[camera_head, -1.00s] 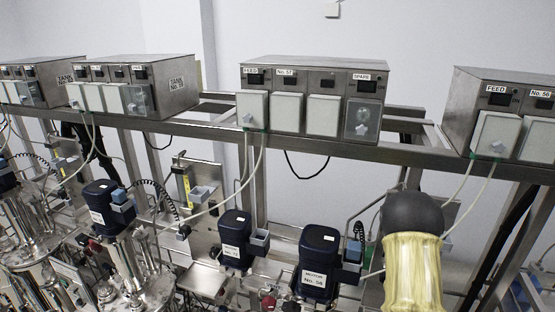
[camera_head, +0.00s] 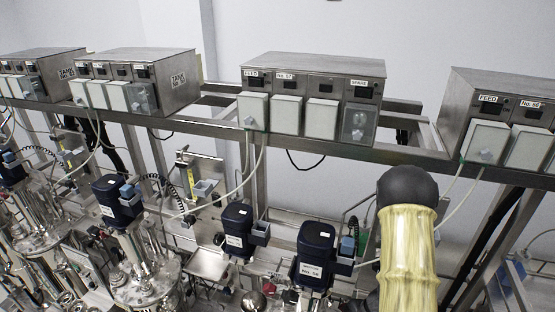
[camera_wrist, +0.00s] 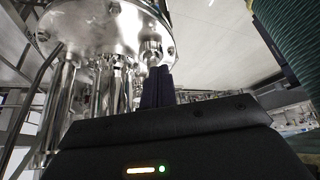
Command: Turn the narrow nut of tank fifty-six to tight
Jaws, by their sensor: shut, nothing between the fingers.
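In the wrist view my gripper (camera_wrist: 157,86) points up with its dark ribbed fingers together and nothing between them. Its tips are just below a small shiny fitting (camera_wrist: 151,52) beside a polished round metal flange (camera_wrist: 105,28); I cannot tell whether they touch. I cannot tell whether this fitting is the narrow nut. In the head view a blue motor (camera_head: 315,255) has a label that seems to end in 56 or 58. A steel control box (camera_head: 505,105) marked No. 56 stands at the right. My gripper is out of sight there.
In the wrist view several shiny vertical pipes (camera_wrist: 60,105) stand left of the fingers, and a green ribbed surface (camera_wrist: 290,35) is at upper right. In the head view another motor (camera_head: 237,225) stands left of the labelled one. A steel rail (camera_head: 300,143) with hanging cables crosses behind.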

